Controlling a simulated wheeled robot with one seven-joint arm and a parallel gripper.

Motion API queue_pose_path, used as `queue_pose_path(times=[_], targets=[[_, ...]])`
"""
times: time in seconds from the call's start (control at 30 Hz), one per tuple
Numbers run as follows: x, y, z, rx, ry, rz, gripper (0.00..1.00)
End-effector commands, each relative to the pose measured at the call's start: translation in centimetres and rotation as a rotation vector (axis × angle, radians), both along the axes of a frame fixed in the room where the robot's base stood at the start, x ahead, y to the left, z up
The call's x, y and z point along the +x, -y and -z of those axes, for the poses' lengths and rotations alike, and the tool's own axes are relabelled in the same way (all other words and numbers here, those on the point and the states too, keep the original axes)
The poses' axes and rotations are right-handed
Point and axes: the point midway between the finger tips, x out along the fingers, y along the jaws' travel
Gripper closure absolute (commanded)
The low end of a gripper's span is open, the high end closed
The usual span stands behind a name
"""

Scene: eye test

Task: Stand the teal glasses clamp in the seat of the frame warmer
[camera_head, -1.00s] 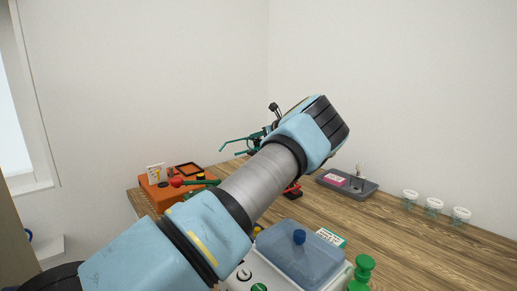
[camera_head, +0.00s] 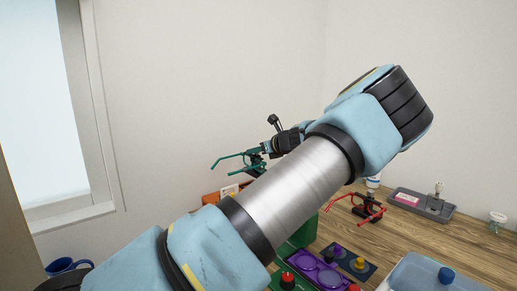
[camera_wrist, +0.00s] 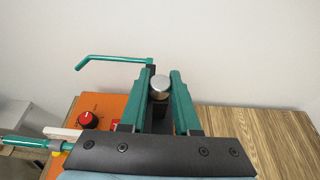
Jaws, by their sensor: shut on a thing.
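The teal glasses clamp (camera_head: 256,160) is held up in the air by my gripper (camera_head: 267,151), in front of the wall at the middle of the head view. Its two thin arms stick out to the left. In the wrist view one bent arm of the clamp (camera_wrist: 112,58) shows at the upper left. My gripper is shut on the clamp; the exact grip is partly hidden. An orange box with a red dial (camera_wrist: 103,114), which looks like the frame warmer, lies below and left in the wrist view. Its seat cannot be made out; my arm hides most of the box in the head view.
A red clamp (camera_head: 360,208) stands on the wooden table. A grey tray (camera_head: 409,204), a purple two-ring piece (camera_head: 318,272) and a blue-lidded container (camera_head: 425,275) are also there. Bare wood (camera_wrist: 262,135) shows right of the orange box.

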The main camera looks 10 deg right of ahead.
Motion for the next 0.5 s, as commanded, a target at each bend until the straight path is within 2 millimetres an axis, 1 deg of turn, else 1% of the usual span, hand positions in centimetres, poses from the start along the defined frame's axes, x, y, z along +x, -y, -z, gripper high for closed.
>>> queue_pose_path(times=[0.13,0.27,0.5], targets=[[-0.1,-0.1,0.3,-0.001,0.000,0.000,1.00],[-0.1,-0.1,1.0,0.000,0.001,0.000,1.00],[-0.1,-0.1,3.0,0.000,0.000,-0.001,1.00]])
